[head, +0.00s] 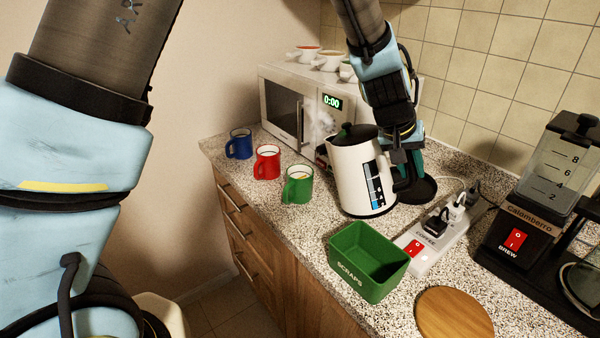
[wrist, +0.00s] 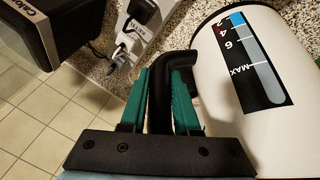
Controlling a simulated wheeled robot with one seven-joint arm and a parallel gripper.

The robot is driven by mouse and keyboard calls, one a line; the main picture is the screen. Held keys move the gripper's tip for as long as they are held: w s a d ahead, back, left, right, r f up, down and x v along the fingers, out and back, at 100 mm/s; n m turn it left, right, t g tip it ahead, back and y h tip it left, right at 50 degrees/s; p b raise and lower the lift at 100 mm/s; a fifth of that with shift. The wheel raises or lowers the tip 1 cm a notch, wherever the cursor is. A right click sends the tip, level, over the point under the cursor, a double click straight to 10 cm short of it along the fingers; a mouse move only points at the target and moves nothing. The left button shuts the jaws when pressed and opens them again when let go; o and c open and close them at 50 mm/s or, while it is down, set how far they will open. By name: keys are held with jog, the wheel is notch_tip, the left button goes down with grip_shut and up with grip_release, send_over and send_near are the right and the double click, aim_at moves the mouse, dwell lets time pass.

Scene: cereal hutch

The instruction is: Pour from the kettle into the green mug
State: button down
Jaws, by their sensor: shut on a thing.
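The white kettle (head: 355,170) has a dark lid and a blue level gauge, and looks upright over the counter in the head view. Its black handle (wrist: 162,85) is between the green fingers of my gripper (wrist: 172,88) in the wrist view. My gripper is shut on this handle. The kettle body (wrist: 275,90) fills the right of the wrist view. The green mug (head: 298,184) stands on the counter to the left of the kettle, apart from it. Whether the kettle's base touches the counter is unclear.
A red mug (head: 267,161) and a blue mug (head: 239,144) stand left of the green mug. A green scraps bin (head: 367,262) is in front of the kettle. A power strip (head: 436,240), coffee maker (head: 530,200) and round board (head: 453,314) lie right. The microwave (head: 300,105) is behind.

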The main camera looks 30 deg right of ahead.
aim_at(374, 131)
jog(key=shift+w+r+b, duration=0.15)
jog(key=shift+r+b, duration=0.1)
jog(key=shift+b, duration=0.2)
jog(key=shift+w+a+r+g+h+b, duration=0.25)
jog(key=shift+w+r+g+h+b, duration=0.15)
jog(key=shift+b, duration=0.9)
jog(key=shift+w+a+r+g+h+b, duration=0.25)
jog(key=shift+r+b, duration=0.2)
jog(key=shift+b, duration=0.85)
jog(key=shift+w+a+r+n+g+h+b, duration=0.25)
jog(key=shift+w+a+r+n+g+b, duration=0.15)
jog(key=shift+b, duration=1.1)
